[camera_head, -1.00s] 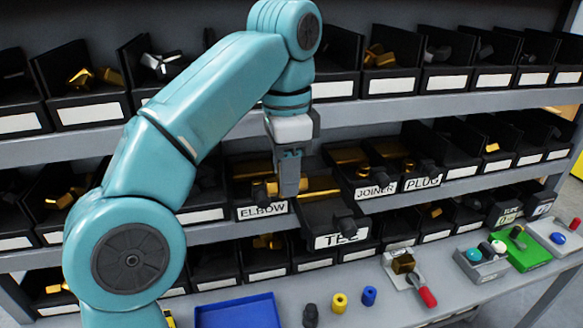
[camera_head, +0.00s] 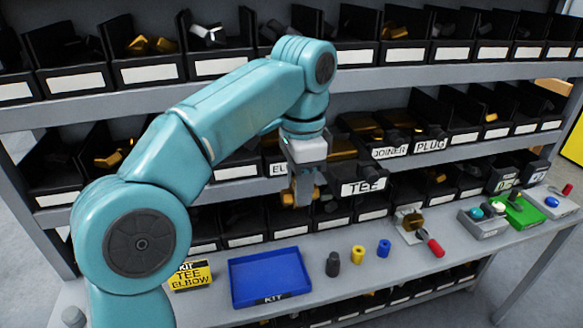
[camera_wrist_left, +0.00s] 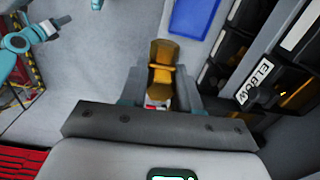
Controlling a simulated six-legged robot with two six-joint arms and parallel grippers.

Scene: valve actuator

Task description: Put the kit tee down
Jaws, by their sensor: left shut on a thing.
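My left gripper (camera_head: 303,186) is shut on a brass tee (camera_head: 291,197) and holds it in the air in front of the TEE bin, above the bench. In the left wrist view the tee (camera_wrist_left: 162,68) sits between the fingers of the gripper (camera_wrist_left: 160,92). A blue tray (camera_head: 265,277) labelled KIT lies on the bench, below and left of the gripper, and looks empty. Its edge also shows in the left wrist view (camera_wrist_left: 193,17). A yellow sign (camera_head: 191,275) reading KIT TEE ELBOW stands left of the tray. My right gripper is not in view.
The TEE bin (camera_head: 363,188) juts from the middle shelf behind the gripper. Right of the tray stand a dark fitting (camera_head: 333,263), a yellow ring (camera_head: 357,254) and a blue ring (camera_head: 384,248). A red-handled device (camera_head: 436,247) is farther right.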

